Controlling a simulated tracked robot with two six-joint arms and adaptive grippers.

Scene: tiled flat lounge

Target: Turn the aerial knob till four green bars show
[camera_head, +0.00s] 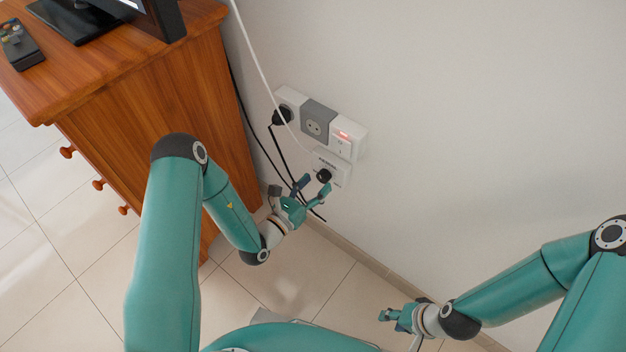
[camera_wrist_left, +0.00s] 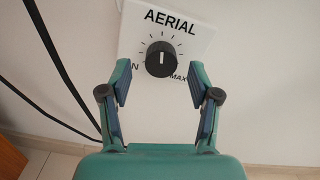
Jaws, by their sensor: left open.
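The black aerial knob (camera_wrist_left: 161,59) sits on a white plate (camera_wrist_left: 205,35) marked AERIAL, with dial ticks and MAX at lower right. Its white pointer line points about straight up. In the head view the knob (camera_head: 324,175) is low on the wall. My left gripper (camera_head: 314,186) is open, its fingers either side of the knob and apart from it in the left wrist view (camera_wrist_left: 160,80). A small red light or display (camera_head: 344,135) shows on the white unit above; its bars are too small to read. My right gripper (camera_head: 388,315) is low at right, away from the knob; its opening is unclear.
Black cables (camera_head: 264,150) and a white cable (camera_head: 258,62) run along the wall. A wooden cabinet (camera_head: 160,105) bearing a remote (camera_head: 20,44) stands at left. The wall at right is clear.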

